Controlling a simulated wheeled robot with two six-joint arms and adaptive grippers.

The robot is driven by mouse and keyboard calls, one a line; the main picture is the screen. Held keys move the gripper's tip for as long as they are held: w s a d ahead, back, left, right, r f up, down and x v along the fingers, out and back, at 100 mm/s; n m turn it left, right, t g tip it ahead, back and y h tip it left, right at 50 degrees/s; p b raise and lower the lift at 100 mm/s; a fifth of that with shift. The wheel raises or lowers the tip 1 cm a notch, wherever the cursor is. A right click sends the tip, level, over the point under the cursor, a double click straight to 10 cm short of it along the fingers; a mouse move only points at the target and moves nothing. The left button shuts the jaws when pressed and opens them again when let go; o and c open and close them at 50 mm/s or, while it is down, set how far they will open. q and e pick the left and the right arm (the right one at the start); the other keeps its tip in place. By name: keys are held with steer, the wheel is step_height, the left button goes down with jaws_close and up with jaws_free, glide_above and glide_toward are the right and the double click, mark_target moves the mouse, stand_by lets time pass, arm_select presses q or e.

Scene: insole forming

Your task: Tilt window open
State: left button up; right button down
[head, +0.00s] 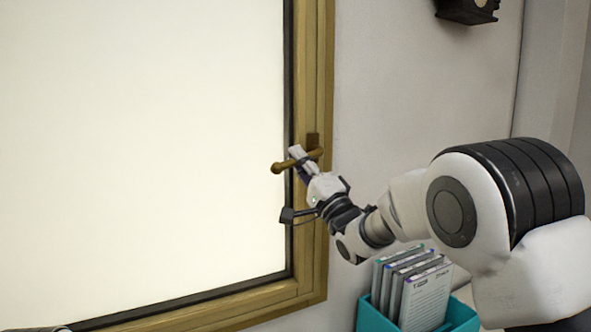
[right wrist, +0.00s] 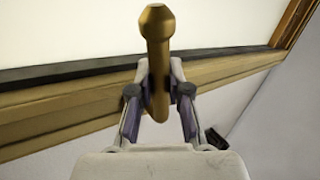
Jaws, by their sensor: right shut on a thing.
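A window with a wooden frame (head: 312,245) and a bright pane (head: 140,150) fills the left of the head view. Its brass-coloured handle (head: 283,167) sits on the right side of the frame and points left, roughly level. My right gripper (head: 302,158) is at the handle, with its fingers on either side of it. In the right wrist view the handle (right wrist: 157,50) stands between the two fingertips (right wrist: 159,88), and the gripper is shut on it. The sash looks closed against the frame. My left gripper does not show.
A teal holder (head: 372,318) with several upright booklets (head: 425,297) stands below my right arm, close to the wall. A dark object (head: 467,10) is mounted high on the wall. The wall (head: 420,90) right of the window is otherwise bare.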

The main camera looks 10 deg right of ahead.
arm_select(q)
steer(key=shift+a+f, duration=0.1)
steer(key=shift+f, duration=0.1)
arm_select(e)
steer(key=shift+r+m+t+h, duration=0.35)
steer(key=shift+m+h, duration=0.25)
steer(key=shift+m, duration=0.25)
steer(key=shift+r+m+t+h, duration=0.3)
steer(key=shift+m+h, duration=0.3)
steer(key=shift+m, duration=0.25)
steer(key=shift+r, duration=0.1)
